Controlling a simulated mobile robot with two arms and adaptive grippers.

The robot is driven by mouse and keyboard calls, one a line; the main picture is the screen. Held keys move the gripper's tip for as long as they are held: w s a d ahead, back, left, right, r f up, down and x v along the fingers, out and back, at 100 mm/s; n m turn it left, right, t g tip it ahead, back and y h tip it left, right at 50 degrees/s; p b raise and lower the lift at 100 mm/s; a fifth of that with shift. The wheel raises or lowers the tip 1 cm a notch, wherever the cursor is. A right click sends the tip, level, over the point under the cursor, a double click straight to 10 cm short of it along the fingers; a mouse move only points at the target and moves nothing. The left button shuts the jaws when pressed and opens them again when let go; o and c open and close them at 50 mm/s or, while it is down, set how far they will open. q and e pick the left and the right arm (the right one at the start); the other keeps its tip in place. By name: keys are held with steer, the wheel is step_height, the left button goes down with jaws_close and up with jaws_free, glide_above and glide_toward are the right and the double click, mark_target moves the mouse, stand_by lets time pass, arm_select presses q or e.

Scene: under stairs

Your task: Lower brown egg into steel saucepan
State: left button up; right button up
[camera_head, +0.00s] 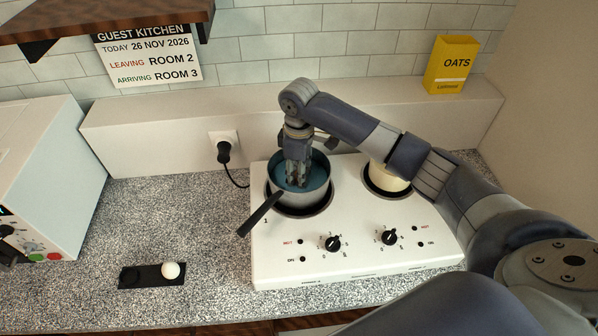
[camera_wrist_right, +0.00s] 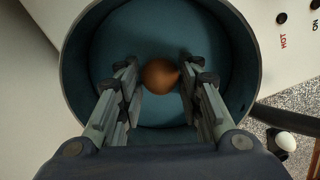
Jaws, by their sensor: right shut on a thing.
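The steel saucepan (camera_head: 287,197) stands on the left plate of the white cooker, its black handle pointing to the front left. Its inside looks blue; I cannot tell whether that is water. My right gripper (camera_head: 297,184) points down into the saucepan. In the right wrist view, the brown egg (camera_wrist_right: 160,76) is between the fingertips of my right gripper (camera_wrist_right: 160,82), which is shut on it, with the pan's blue inside (camera_wrist_right: 150,30) all around. In the head view the fingers hide the egg. I cannot tell whether the egg touches the bottom. My left gripper is not in view.
The white cooker (camera_head: 350,262) has a cream pot (camera_head: 386,180) on its right plate, partly behind my right arm. A black holder (camera_head: 140,277) with a white egg (camera_head: 171,270) lies on the speckled counter. A yellow oats box (camera_head: 452,65) stands on the back ledge.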

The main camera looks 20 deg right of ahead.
steer(key=shift+f, duration=0.1)
steer(key=o, duration=1.1)
step_height(320, 180, up, 12)
